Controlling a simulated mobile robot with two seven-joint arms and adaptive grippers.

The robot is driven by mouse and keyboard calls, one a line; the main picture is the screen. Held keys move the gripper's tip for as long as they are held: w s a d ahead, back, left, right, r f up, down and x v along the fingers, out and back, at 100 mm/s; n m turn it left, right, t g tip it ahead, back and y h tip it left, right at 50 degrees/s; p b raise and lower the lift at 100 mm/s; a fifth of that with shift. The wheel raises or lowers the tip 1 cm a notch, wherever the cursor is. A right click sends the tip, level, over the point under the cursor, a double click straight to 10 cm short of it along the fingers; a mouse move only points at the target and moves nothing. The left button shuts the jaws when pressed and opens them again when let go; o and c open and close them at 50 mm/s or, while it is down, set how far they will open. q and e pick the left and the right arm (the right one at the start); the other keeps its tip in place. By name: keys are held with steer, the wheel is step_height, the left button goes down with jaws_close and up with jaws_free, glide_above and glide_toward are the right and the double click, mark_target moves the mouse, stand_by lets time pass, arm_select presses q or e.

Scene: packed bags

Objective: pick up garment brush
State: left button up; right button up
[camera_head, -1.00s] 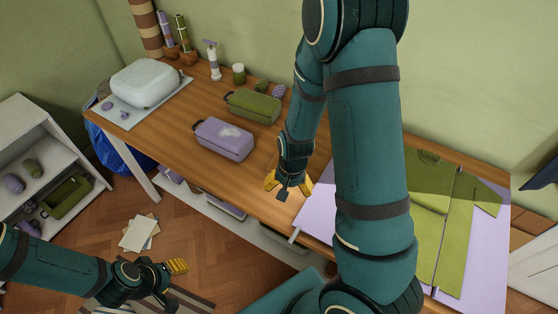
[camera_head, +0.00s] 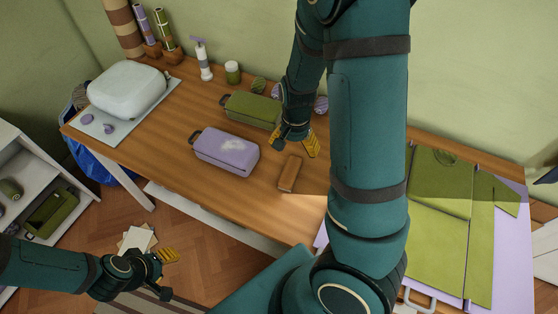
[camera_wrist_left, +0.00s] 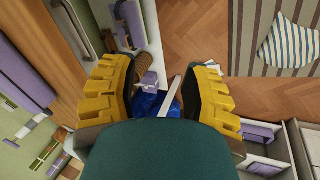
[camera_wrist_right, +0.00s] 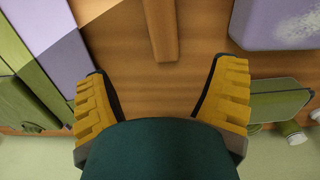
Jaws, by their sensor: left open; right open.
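The garment brush, seen as a brown wooden bar (camera_head: 290,173), lies on the wooden table to the right of a purple bag. My right gripper (camera_head: 298,143) is open and empty, just behind the brush on the wall side. In the right wrist view the brush (camera_wrist_right: 161,28) runs down from the top edge, and its near end is between and a little beyond the open fingers (camera_wrist_right: 158,68). They are apart from it. My left gripper (camera_head: 168,274) is open and empty, low in front of the table; it also shows in the left wrist view (camera_wrist_left: 165,75).
The purple bag (camera_head: 226,152) and a green bag (camera_head: 250,110) stand left of the brush. Purple and green folded sheets (camera_head: 440,220) lie at the table's right. A white rounded case (camera_head: 127,91), a pump bottle (camera_head: 203,62) and a jar (camera_head: 233,72) stand further left.

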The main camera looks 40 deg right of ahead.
mark_target(290, 170)
steer(key=f+b, duration=0.1)
steer(key=f, duration=0.2)
steer(key=shift+s+f+b, duration=0.35)
steer(key=shift+s, duration=0.05)
steer(key=f+b, duration=0.1)
steer(key=f, duration=0.3)
steer(key=shift+w, duration=0.2)
steer(key=shift+s+f, duration=0.1)
steer(key=shift+f, duration=0.25)
steer(key=f, duration=0.1)
steer(key=f+b, duration=0.1)
steer(key=f, duration=0.1)
steer(key=f+b, duration=0.1)
steer(key=f, duration=0.1)
steer(key=shift+w+a+f, duration=0.1)
steer(key=shift+w+a, duration=0.15)
steer(key=shift+w, duration=0.15)
arm_select(q)
steer(key=f, duration=0.1)
steer(key=s+f, duration=0.1)
steer(key=f, duration=0.1)
steer(key=s+f, duration=0.1)
steer(key=shift+d+f, duration=0.1)
steer(key=shift+f, duration=0.2)
arm_select(e)
steer(key=c, duration=1.3)
